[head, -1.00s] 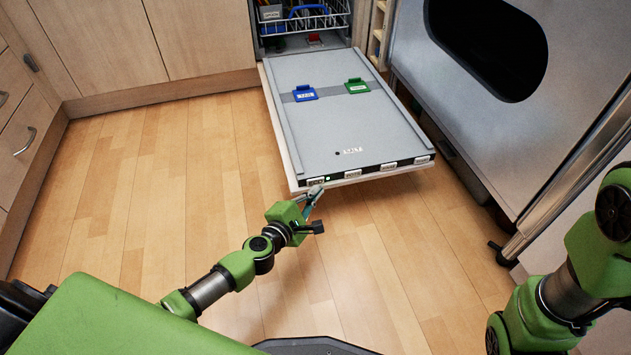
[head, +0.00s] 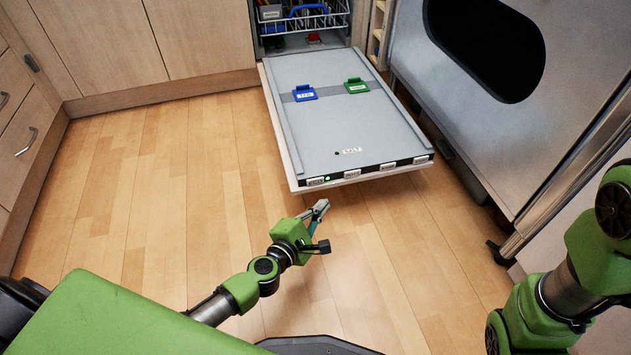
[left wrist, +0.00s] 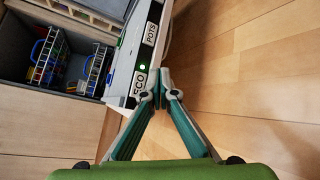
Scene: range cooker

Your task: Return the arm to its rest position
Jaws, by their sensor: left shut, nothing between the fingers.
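My left gripper (head: 320,207) is shut and empty in the head view. It hangs over the wood floor, just in front of the lower edge of the open dishwasher door (head: 340,130), apart from it. In the left wrist view its two fingers meet at the tips (left wrist: 162,92), with nothing between them. The door edge with its labelled buttons (left wrist: 140,72), one reading ECO beside a lit green light, shows behind the fingertips. Part of my right arm (head: 560,290) shows at the right edge of the head view; its gripper is out of view.
The dishwasher rack (head: 300,20) with items in it stands at the back. A blue lid (head: 304,93) and a green lid (head: 356,86) sit on the open door. The range cooker (head: 560,100) stands to the right, cabinets (head: 110,45) to the left. The floor (head: 160,200) is clear.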

